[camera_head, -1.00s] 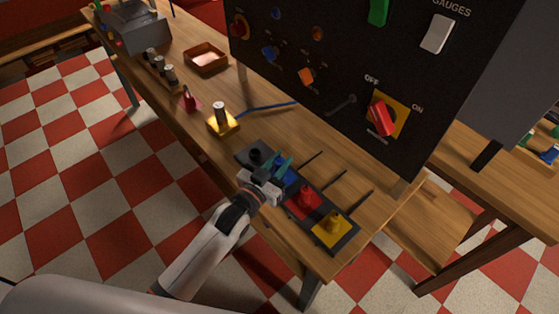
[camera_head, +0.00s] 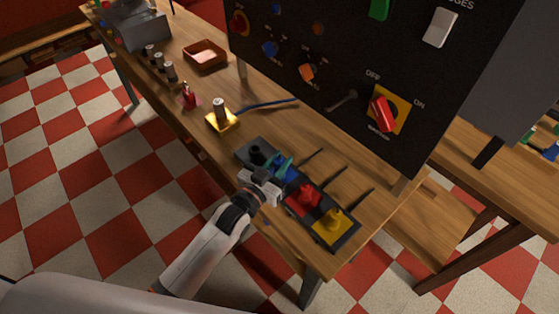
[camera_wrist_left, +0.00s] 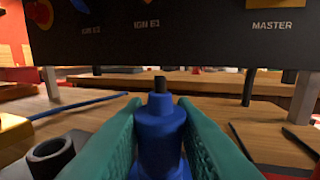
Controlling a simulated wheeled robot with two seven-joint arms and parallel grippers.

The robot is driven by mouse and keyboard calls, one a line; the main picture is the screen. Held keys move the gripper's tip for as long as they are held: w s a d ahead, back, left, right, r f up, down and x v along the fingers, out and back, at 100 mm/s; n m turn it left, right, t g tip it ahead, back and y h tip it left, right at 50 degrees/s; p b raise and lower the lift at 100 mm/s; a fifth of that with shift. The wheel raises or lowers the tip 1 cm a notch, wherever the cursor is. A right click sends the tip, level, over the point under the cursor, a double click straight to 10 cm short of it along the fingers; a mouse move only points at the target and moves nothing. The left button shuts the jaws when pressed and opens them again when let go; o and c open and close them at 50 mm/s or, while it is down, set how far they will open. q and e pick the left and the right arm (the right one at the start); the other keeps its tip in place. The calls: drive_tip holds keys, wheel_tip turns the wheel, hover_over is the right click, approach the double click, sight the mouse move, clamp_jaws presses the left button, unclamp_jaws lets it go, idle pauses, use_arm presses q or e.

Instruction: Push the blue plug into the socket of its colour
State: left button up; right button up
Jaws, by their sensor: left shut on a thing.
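My left gripper (camera_head: 277,164) is over the left-middle part of a dark tray (camera_head: 322,239) at the table's front edge. Its green fingers are shut on the blue plug (camera_wrist_left: 160,125), a stepped upright cylinder with a dark tip, between them in the left wrist view. In the head view blue (camera_head: 289,175) shows just beside the fingers. The plug's lower end is hidden, so I cannot tell whether it sits in a socket. My right gripper is not in view.
The tray also bears a black round piece (camera_head: 257,154), a red piece (camera_head: 306,197) and a yellow piece (camera_head: 333,227). A black panel (camera_head: 330,60) with switches stands behind. A yellow block (camera_head: 221,121) and a blue cable (camera_head: 268,104) lie to the left.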

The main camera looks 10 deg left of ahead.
use_arm(q)
drive_tip(key=shift+f+b, duration=0.35)
drive_tip(key=shift+f, duration=0.2)
drive_tip(key=o, duration=1.1)
drive_tip(key=shift+c, duration=0.2)
drive_tip(key=shift+s, duration=0.1)
drive_tip(key=b+v, duration=0.1)
drive_tip(key=v, duration=1.1)
drive_tip(key=shift+b, duration=0.3)
